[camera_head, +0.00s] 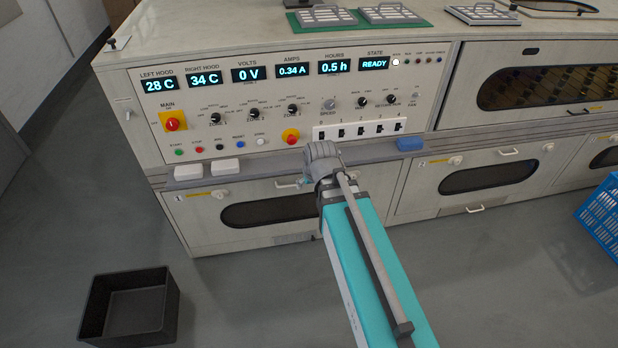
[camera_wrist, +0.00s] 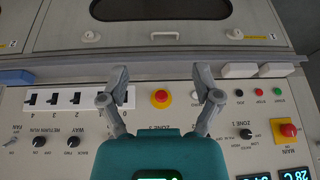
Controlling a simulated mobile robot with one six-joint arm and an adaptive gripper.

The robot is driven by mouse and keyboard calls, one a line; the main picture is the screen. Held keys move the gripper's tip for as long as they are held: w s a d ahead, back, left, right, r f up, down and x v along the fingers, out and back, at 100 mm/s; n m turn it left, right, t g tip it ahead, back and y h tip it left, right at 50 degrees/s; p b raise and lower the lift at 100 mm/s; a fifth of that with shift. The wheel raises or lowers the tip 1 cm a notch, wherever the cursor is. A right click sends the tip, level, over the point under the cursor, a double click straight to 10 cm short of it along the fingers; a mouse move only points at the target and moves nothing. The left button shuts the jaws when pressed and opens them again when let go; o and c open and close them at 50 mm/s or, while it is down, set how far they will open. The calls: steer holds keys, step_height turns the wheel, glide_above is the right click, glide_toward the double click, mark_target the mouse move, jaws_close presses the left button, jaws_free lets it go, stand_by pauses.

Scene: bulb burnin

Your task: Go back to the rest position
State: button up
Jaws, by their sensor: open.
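My gripper (camera_head: 322,155) is in front of the lower edge of the control panel (camera_head: 245,95) in the head view, at the end of my teal arm. In the wrist view, which shows the panel upside down, my gripper (camera_wrist: 161,76) is open with nothing between its fingers. A red button on a yellow base (camera_wrist: 161,98) shows between the fingers, apart from them. The same button (camera_head: 291,136) is just left of my gripper in the head view. The panel displays read 28 C, 34 C, 0 V, 0.34 A, 0.5 h and READY.
A narrow ledge below the panel holds two white blocks (camera_head: 188,172) and a blue block (camera_head: 409,144). Drawers with dark windows (camera_head: 268,210) lie below. A black bin (camera_head: 130,305) stands on the floor at left, a blue crate (camera_head: 603,215) at right. The floor between is clear.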

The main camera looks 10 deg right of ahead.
steer(key=s+r+g+p, duration=0.4)
steer(key=s+p, duration=0.2)
steer(key=s, duration=0.3)
steer(key=shift+s+d+r+g, duration=0.15)
steer(key=shift+d+r+g, duration=0.15)
steer(key=shift+d+r, duration=0.1)
stand_by(2.0)
